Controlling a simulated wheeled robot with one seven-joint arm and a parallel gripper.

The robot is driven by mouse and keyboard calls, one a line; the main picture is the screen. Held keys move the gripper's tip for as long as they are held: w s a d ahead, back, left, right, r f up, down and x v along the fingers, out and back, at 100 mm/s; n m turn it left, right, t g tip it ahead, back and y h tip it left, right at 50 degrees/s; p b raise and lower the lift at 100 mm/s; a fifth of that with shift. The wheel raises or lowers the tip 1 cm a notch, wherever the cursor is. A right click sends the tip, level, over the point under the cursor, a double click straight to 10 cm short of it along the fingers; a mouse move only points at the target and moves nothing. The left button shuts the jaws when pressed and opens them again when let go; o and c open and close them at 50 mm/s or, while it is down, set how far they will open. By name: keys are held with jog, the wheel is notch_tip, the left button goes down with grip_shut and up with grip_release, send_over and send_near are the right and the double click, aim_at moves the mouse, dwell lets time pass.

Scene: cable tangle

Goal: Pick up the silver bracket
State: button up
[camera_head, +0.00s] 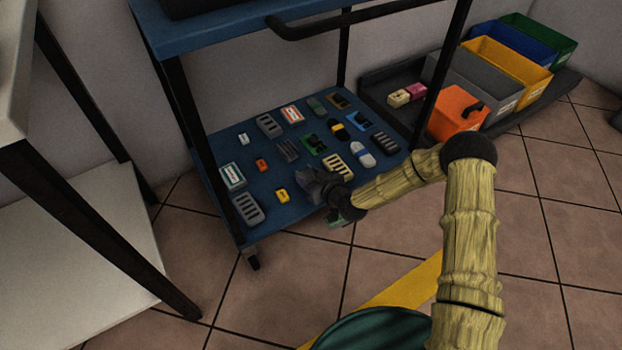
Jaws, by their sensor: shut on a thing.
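Several grey slotted pieces lie on the blue lower shelf (222,165) of a cart. One pale grey slotted piece (248,208) is at the front left, and another grey slotted piece (268,124) is further back. Darker ones are in the middle (288,150) and at the right (386,142). I cannot tell which is the silver bracket. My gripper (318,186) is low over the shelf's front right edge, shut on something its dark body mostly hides. A small greenish bit (336,220) shows just below it; I cannot tell what it belongs to.
A yellow slotted piece (339,167) and a white and blue part (362,154) lie close behind my gripper. Cart posts (190,112) and the upper shelf (240,32) frame the space. Bins, including an orange one (452,112), stand at right. Tiled floor in front is mostly clear.

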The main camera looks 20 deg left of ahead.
aim_at(310, 181)
notch_tip(310, 181, up, 10)
jog(key=p, duration=0.6)
